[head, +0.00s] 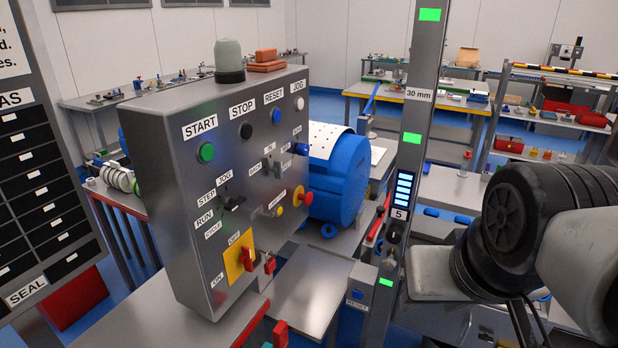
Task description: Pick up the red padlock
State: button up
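A grey control box (190,230) stands on a metal bench in the head view, left of the middle. Low on its front is a yellow plate (232,268) with a red rotary handle (248,259). A small red piece that looks like the red padlock (269,265) hangs just right of that handle; its shackle is too small to make out. Another small red item (281,331) shows at the bottom edge, and I cannot tell what it is. My arm fills the right side; my gripper is not in view.
A grey post (415,140) with green lights stands between the box and my arm. A blue drum (340,180) sits behind the box. A green-grey cap (229,58) and red blocks (266,62) rest on top of the box. The bench below it (150,315) is largely clear.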

aim_at(269, 265)
jog(key=u, duration=0.85)
jog(key=i+j+z, duration=0.1)
jog(key=k+j, duration=0.1)
jog(key=k, duration=0.4)
